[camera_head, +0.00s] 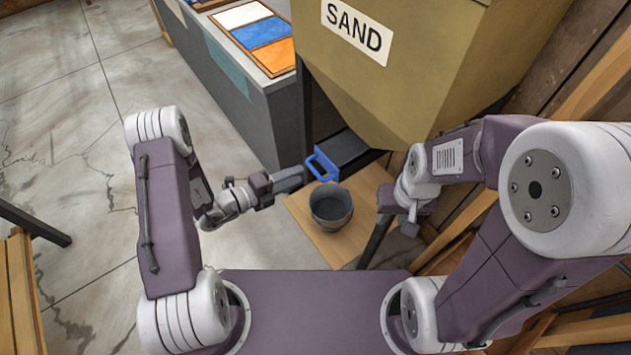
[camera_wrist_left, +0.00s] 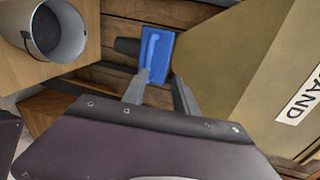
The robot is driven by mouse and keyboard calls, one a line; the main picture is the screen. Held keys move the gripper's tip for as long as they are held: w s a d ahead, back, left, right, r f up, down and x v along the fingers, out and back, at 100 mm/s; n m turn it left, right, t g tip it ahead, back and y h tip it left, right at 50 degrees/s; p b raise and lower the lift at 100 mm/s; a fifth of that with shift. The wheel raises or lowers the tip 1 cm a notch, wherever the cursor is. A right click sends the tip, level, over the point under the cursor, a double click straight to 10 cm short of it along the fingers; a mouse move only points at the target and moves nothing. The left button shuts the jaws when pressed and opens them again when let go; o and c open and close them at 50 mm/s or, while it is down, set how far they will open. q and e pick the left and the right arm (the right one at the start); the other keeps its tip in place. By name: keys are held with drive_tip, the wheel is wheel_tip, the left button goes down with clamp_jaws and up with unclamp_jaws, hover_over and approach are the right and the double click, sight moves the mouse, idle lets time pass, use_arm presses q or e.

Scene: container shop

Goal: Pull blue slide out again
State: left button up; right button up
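The blue slide (camera_head: 322,166) with its raised handle sits under the outlet of the tan hopper marked SAND (camera_head: 405,60). In the left wrist view the blue slide (camera_wrist_left: 158,55) lies just ahead of my left fingertips, its handle toward the left finger. My left gripper (camera_head: 298,178) is at the left of the slide; its fingers (camera_wrist_left: 160,85) are apart with nothing held between them. I see no clear grip on the handle. My right gripper (camera_head: 395,225) hangs on the right of the bucket, pointing down; its fingers are too unclear to judge.
A grey bucket (camera_head: 331,207) stands on a wooden board (camera_head: 300,212) just below the slide; it also shows in the left wrist view (camera_wrist_left: 60,30). A grey counter (camera_head: 240,90) with white, blue and orange panels stands behind left.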

sight(315, 171)
use_arm(q)
drive_tip(key=shift+n, duration=0.3)
drive_tip(key=w+d+f, duration=0.1)
drive_tip(key=d, duration=0.1)
drive_tip(key=w+d+f+b, duration=0.1)
drive_tip(key=w+d, duration=0.1)
drive_tip(key=w+d+f, duration=0.1)
drive_tip(key=d+f, duration=0.1)
drive_tip(key=shift+w+d, duration=0.1)
drive_tip(key=shift+w, duration=0.15)
clamp_jaws()
drive_tip(key=shift+f, duration=0.1)
idle(1.0)
